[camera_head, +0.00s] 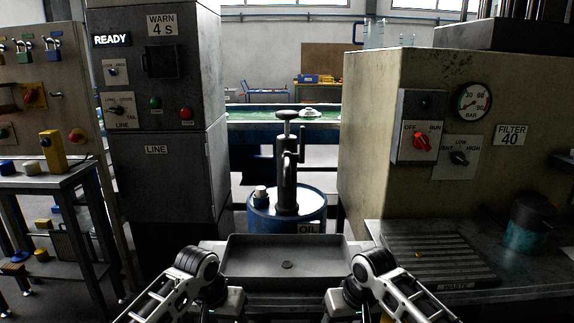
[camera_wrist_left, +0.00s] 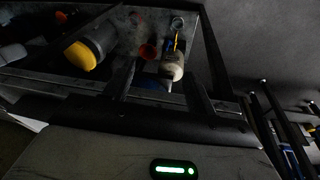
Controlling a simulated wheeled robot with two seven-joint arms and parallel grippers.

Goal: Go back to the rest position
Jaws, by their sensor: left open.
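My two arms come in at the bottom of the head view, with their bent joints either side of a grey tray (camera_head: 232,262). No fingertips show there, and my right gripper is out of sight. In the left wrist view my left gripper (camera_wrist_left: 165,72) shows as two dark fingers standing apart. A pale bottle (camera_wrist_left: 172,68) appears between them, further off; I see no contact. A yellow-ended grey cylinder (camera_wrist_left: 88,52) lies to the left of the fingers.
A blue oil drum (camera_head: 262,212) with a hand pump (camera_head: 288,165) stands behind the tray. A dark cabinet (camera_head: 165,180) is at left and a beige machine (camera_head: 375,140) at right. A side table (camera_head: 45,180) is far left. A dark teal container (camera_head: 527,228) stands on the right bench.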

